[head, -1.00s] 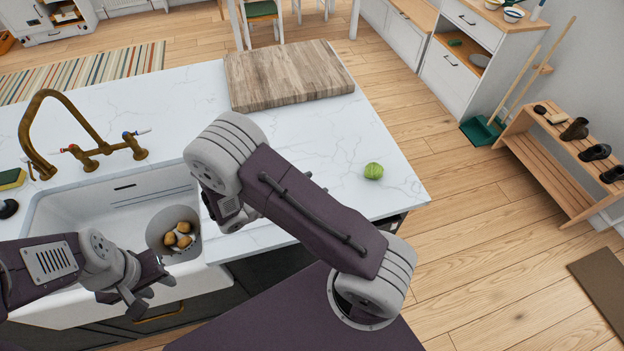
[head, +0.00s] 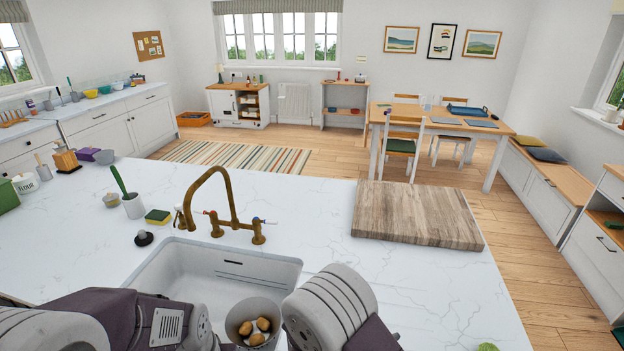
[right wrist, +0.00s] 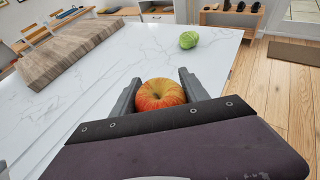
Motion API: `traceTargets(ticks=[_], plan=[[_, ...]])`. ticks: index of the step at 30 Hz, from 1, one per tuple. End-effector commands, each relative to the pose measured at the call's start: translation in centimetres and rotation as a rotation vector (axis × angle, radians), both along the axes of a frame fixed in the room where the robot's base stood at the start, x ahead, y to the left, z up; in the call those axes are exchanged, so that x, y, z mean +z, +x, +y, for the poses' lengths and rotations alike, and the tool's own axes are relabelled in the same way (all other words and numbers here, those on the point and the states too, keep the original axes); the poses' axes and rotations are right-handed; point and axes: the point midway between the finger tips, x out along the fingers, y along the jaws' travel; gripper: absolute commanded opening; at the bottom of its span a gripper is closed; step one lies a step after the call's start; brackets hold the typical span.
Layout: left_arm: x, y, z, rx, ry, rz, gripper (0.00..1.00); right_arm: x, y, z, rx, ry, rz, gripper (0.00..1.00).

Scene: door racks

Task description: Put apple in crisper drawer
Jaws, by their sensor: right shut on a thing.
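A red and yellow apple (right wrist: 160,94) sits between the two grey fingers of my right gripper (right wrist: 160,90) in the right wrist view. The gripper is shut on it and holds it near the white marble counter (right wrist: 110,75). In the head view only part of my right arm shows at the bottom; that gripper and the apple are out of frame. My left arm comes in at the lower left, by the sink, and its fingers are below the frame. No crisper drawer or fridge shows.
A wooden board (head: 415,215) lies on the counter. A bowl (head: 236,312) of potatoes is at the sink (head: 180,270), below a brass tap (head: 232,200).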

Motion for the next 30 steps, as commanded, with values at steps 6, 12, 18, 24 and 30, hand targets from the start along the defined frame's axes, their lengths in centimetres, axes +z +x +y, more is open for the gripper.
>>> traceTargets(ticks=[6, 12, 18, 24, 30], plan=[[-0.1, 0.0, 0.0, 0.0, 0.0, 0.0, 0.36, -2.7, 3.0, 2.1, 0.235, 0.0, 0.003, 0.09], [-0.1, 0.0, 0.0, 0.0, 0.0, 0.0, 0.36, -2.9, 3.4, 2.6, 0.243, 0.001, 0.0, 0.09], [-0.1, 0.0, 0.0, 0.0, 0.0, 0.0, 0.36, -2.9, 3.4, 2.6, 0.242, 0.0, -0.001, 0.09], [-0.1, 0.0, 0.0, 0.0, 0.0, 0.0, 0.36, -2.9, 3.4, 2.5, 0.241, 0.0, 0.0, 0.09], [-0.1, 0.0, 0.0, 0.0, 0.0, 0.0, 0.36, -3.4, 3.5, 2.9, 0.275, -0.002, 0.004, 0.09]])
